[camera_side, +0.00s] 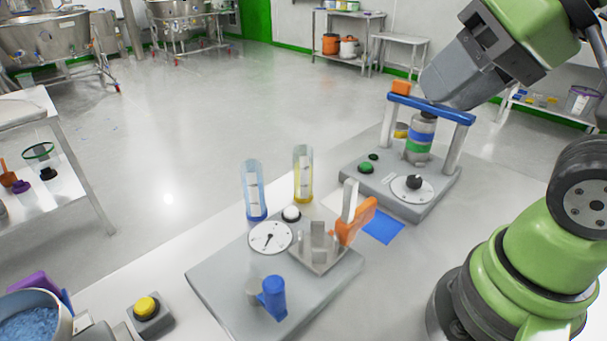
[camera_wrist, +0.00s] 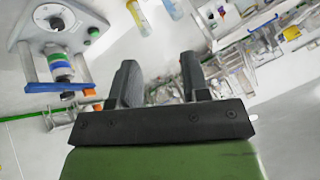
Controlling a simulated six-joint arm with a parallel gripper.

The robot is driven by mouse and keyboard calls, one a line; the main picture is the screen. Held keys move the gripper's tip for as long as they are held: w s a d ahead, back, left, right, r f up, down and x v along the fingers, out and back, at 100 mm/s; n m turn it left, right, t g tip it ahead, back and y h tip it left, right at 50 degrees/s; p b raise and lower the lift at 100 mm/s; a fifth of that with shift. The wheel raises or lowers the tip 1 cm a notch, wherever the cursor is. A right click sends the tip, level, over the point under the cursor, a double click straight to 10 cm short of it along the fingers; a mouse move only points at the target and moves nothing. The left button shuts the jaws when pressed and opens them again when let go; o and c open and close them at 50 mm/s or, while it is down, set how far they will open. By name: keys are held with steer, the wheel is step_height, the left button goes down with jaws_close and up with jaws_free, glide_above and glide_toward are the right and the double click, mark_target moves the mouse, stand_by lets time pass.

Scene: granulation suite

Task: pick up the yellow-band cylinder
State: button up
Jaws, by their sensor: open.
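The yellow-band cylinder (camera_side: 303,174) is a clear tube with a yellow tint and a pale scale strip. It stands upright at the back of a grey bench unit, beside a similar blue-tinted cylinder (camera_side: 255,190). In the wrist view the yellow-band cylinder (camera_wrist: 139,17) is at the top centre, beyond my fingers, with the blue-tinted cylinder (camera_wrist: 174,8) right of it. My gripper (camera_wrist: 160,80) is open, with nothing between its fingers. In the side view it is high at the upper right, well away from the yellow-band cylinder; its fingertips are not clear there.
A second grey unit (camera_side: 428,207) with a blue-topped frame (camera_side: 430,107) stands below my gripper, holding a banded cylinder (camera_side: 420,138). An orange-handled clamp (camera_side: 356,222) rises on the first unit (camera_side: 225,292). A yellow button (camera_side: 147,307) and a blue-filled bowl (camera_side: 30,325) are at front left.

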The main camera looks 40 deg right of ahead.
steer(key=shift+o, duration=0.4)
steer(key=o, duration=0.4)
steer(key=shift+o, duration=0.2)
steer(key=n+g+h, duration=0.2)
steer(key=n+g, duration=0.5)
steer(key=n, duration=0.2)
glide_above(303, 164)
steer(key=w+d, duration=0.1)
steer(key=d, duration=0.1)
step_height(303, 164, down, 18)
steer(key=shift+w+a+f, duration=0.1)
steer(key=shift+a+f, duration=0.05)
steer(key=shift+f, duration=1.5)
steer(key=shift+w+a+f, duration=0.1)
steer(key=shift+f, duration=1.55)
